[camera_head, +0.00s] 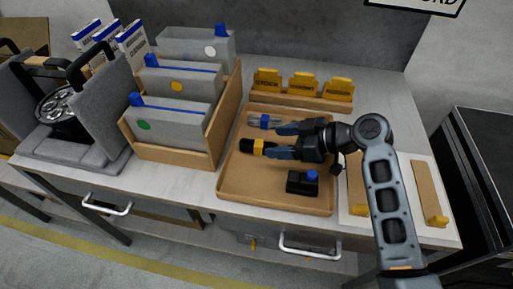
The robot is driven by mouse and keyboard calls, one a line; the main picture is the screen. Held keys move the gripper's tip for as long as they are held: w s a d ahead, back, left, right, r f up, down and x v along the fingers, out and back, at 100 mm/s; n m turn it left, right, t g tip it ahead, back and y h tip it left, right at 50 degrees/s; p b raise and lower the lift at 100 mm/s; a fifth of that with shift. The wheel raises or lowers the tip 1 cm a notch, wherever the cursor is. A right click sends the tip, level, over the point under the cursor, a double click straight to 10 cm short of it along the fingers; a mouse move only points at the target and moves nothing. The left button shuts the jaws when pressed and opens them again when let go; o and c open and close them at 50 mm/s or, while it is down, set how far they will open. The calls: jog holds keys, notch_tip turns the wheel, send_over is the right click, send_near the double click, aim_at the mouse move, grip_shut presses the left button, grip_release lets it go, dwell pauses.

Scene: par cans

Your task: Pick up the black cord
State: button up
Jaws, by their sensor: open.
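A short dark bundle with a yellow band, which looks like the black cord (246,146), lies in the wooden tray (270,199) on the bench. My gripper (276,141) reaches in over the tray from the right with its fingers pointing left. It is open, with one finger toward the back and one toward the front. The fingertips are close to the right end of the banded bundle. I cannot tell whether they touch it or are above it. The bundle's right end is partly hidden by the front finger.
A clear item with a blue band (265,121) lies behind the bundle. A black box with a blue knob (302,182) sits at the tray's front right. A wooden file box (218,125) stands left of the tray. A yellow-labelled rack (302,103) stands behind.

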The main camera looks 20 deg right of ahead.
aim_at(260, 143)
jog(key=b+x, duration=0.1)
jog(key=x, duration=0.3)
jog(key=shift+s+a+f+b, duration=0.1)
jog(key=shift+s+f+b, duration=0.1)
jog(key=shift+b, duration=0.15)
jog(key=shift+w+a+f, duration=0.1)
jog(key=shift+w+a, duration=0.05)
jog(key=shift+a, duration=0.25)
jog(key=shift+d+f, duration=0.1)
jog(key=shift+b, duration=0.3)
jog(key=shift+c, duration=0.9)
jog(key=shift+w+a+f, duration=0.2)
jog(key=shift+w+f, duration=0.05)
jog(key=shift+f, duration=0.15)
jog(key=shift+c, duration=0.6)
jog(key=shift+w+a, duration=0.15)
jog(key=shift+a, duration=0.05)
jog(key=shift+c, duration=0.8)
jog(key=shift+r, duration=0.25)
jog(key=shift+c, duration=0.8)
jog(key=shift+d+r, duration=0.2)
jog(key=shift+d, duration=0.05)
jog(key=c, duration=0.6)
jog(key=shift+d, duration=0.1)
jog(key=shift+c, duration=0.3)
